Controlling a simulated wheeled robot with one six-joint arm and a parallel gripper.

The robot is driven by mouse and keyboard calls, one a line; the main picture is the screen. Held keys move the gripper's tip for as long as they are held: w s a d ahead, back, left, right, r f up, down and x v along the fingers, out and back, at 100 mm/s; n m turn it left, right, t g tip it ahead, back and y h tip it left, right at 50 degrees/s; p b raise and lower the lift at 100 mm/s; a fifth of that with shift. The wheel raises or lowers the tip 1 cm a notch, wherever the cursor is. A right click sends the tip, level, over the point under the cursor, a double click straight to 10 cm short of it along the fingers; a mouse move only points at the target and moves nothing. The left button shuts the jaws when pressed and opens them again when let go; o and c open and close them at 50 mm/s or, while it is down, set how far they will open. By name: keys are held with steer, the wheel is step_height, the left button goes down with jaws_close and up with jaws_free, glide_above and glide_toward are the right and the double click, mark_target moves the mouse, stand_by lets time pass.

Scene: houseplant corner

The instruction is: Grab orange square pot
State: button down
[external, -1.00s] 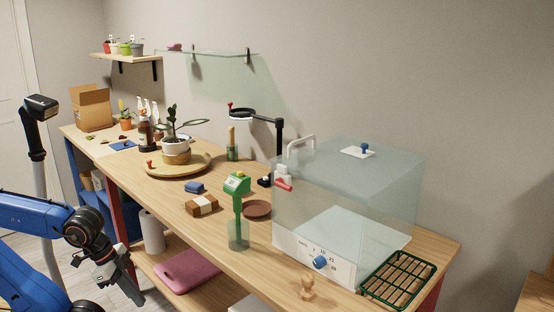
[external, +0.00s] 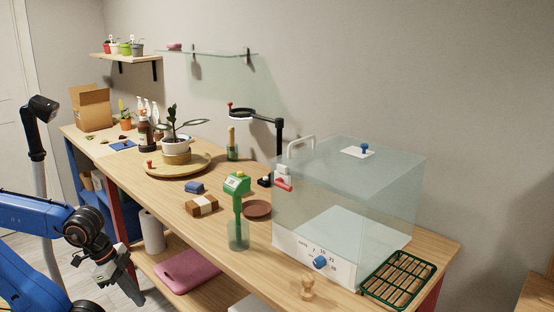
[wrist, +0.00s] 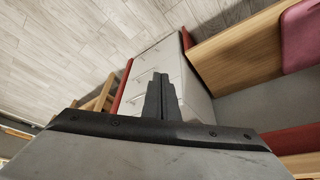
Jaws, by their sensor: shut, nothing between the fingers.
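A small orange pot (external: 126,125) with a green plant stands at the far left end of the wooden workbench (external: 225,196), in front of the cardboard box. It is too small to tell whether it is square. My gripper (external: 136,298) hangs low at the lower left of the external view, in front of the bench and far from the pot. In the wrist view my gripper (wrist: 161,82) has its fingers together and empty. No orange pot shows in the wrist view.
A cardboard box (external: 91,108) stands behind the orange pot. A potted plant on a round turntable (external: 153,171), a green tool (external: 238,208) and a large clear case (external: 350,195) stand along the bench. A pink cushion (external: 187,271) lies on the lower shelf.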

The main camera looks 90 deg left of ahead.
steer(key=c, duration=2.5)
jaws_free()
steer(key=o, duration=1.6)
steer(key=shift+c, duration=0.2)
steer(key=w+a+r+m+g+y, duration=0.1)
steer(key=w+a+r+m, duration=0.1)
steer(key=w+a+r, duration=0.8)
steer(key=w+a+r+m+g, duration=0.2)
steer(key=w+a+r, duration=0.6)
steer(key=r, duration=0.5)
steer(key=w+a+r+m+g, duration=0.1)
steer(key=w+a+r+m, duration=0.15)
steer(key=a, duration=0.65)
steer(key=w+a+r+m+h, duration=0.1)
steer(key=w+a+r, duration=0.15)
steer(key=a, duration=0.65)
steer(key=w+a+r+m+g, duration=0.1)
steer(key=a+r, duration=0.2)
steer(key=a, duration=0.5)
step_height(320, 180, down, 12)
steer(key=shift+a+r, duration=0.1)
steer(key=shift+a, duration=0.05)
steer(key=shift+a+f, duration=0.15)
steer(key=shift+f, duration=1.2)
steer(key=shift+a+f, duration=0.15)
steer(key=shift+f, duration=1.15)
